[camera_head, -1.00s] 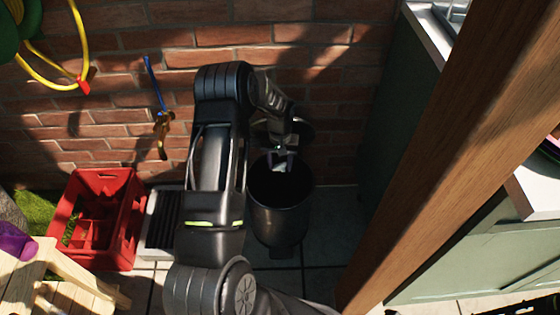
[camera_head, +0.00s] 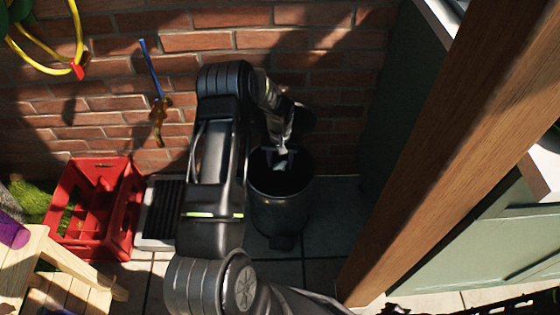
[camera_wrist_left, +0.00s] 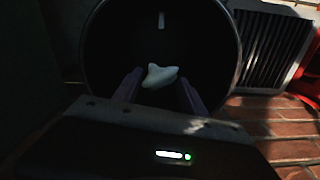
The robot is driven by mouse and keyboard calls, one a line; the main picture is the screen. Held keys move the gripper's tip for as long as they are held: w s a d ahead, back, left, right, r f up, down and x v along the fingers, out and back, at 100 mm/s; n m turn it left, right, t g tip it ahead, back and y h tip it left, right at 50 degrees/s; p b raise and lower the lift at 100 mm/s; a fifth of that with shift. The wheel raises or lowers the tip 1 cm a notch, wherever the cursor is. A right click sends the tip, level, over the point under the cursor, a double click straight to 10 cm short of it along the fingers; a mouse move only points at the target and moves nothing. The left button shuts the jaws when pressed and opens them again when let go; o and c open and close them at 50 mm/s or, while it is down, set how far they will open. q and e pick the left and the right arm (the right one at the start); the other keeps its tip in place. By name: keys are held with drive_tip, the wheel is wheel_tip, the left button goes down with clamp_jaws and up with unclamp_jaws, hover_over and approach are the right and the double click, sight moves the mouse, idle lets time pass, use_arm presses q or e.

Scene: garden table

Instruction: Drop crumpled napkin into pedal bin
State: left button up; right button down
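The dark pedal bin (camera_head: 281,212) stands on the paving against the brick wall, its mouth open and its lid (camera_head: 303,118) raised behind. My left gripper (camera_head: 280,160) points down over the bin's mouth; its fingers (camera_wrist_left: 160,88) are spread apart in the left wrist view. The pale crumpled napkin (camera_wrist_left: 160,76) shows between and just beyond the fingertips, against the bin's black inside, with no clear grip on it. Its depth in the bin is hard to tell. In the head view I cannot make out the napkin. My right gripper is not in view.
A red crate (camera_head: 97,210) and a dark-slatted grey thing (camera_head: 160,212) stand left of the bin. A wooden post (camera_head: 450,150) and a green cabinet (camera_head: 490,235) are at the right. A wooden stool (camera_head: 65,275) is at lower left. Bare paving lies right of the bin.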

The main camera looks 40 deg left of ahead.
sight(280, 162)
use_arm(q)
drive_tip(key=o, duration=0.4)
idle(0.3)
wheel_tip(280, 162, up, 7)
drive_tip(key=p, duration=0.4)
idle(0.8)
